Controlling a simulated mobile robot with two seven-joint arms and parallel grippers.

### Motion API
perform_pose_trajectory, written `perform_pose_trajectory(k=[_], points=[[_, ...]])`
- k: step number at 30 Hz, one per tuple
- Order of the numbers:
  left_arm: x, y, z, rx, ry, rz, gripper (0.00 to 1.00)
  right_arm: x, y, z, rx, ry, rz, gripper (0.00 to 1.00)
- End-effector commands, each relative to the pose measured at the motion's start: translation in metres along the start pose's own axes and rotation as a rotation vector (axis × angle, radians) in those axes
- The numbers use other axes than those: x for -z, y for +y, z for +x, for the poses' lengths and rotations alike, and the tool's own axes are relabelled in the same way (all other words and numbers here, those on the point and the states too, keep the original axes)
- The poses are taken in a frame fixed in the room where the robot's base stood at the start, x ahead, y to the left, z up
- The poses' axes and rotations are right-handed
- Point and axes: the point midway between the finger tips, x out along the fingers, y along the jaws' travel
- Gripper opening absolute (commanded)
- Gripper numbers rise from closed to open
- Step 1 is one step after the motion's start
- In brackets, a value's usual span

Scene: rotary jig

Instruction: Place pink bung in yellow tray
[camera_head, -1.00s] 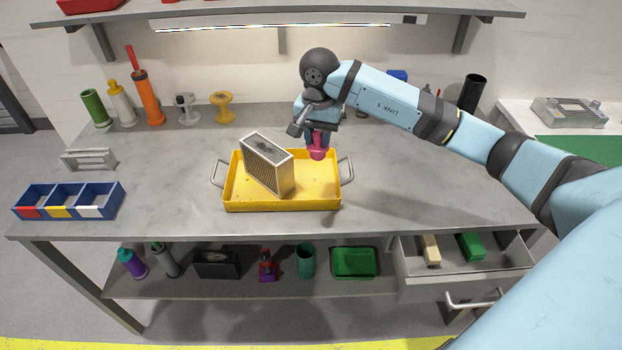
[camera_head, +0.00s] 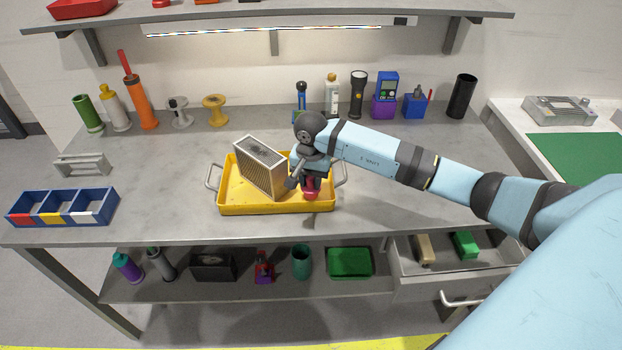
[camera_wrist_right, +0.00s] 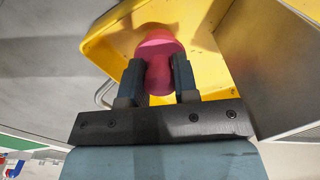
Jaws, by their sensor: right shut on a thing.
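The pink bung (camera_head: 311,192) is in my right gripper (camera_head: 311,182), low over the right part of the yellow tray (camera_head: 262,209). In the right wrist view the bung (camera_wrist_right: 158,60) sits between the two dark fingers of my right gripper (camera_wrist_right: 158,80), with the yellow tray (camera_wrist_right: 112,42) behind it. I cannot tell whether the bung touches the tray floor. My left gripper is not in view.
A beige box-shaped filter (camera_head: 260,167) stands tilted in the left part of the tray, close to my right gripper. A blue bin with compartments (camera_head: 62,207) lies at the bench's left. The bench right of the tray is mostly clear below my arm.

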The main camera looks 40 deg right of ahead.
Motion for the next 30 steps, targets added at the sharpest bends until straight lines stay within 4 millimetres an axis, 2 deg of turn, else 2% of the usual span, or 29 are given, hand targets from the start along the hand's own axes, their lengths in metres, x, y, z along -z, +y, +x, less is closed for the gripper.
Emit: perform_pose_trajectory(k=[6,7,9,10,17,22,26,30], points=[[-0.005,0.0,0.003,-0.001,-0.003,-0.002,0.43,0.0,0.0,0.005,0.0,0.001,0.0,0.04],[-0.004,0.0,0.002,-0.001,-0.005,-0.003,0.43,0.0,0.0,0.004,0.0,0.001,0.0,0.32],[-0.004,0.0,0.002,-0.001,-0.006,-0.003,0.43,0.0,0.0,0.003,0.0,0.0,0.0,0.49],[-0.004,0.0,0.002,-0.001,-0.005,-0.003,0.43,0.0,0.0,0.003,0.0,0.0,0.0,0.53],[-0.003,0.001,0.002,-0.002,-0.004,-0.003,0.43,0.0,0.0,0.003,0.0,0.0,0.0,0.53],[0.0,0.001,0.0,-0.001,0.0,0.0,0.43,0.001,0.0,-0.006,0.001,0.002,0.0,0.53],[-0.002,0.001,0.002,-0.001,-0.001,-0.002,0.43,0.001,0.0,-0.028,0.001,0.005,-0.001,0.53],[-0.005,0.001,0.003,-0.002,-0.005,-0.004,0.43,0.001,0.0,-0.06,0.003,0.005,-0.001,0.53]])
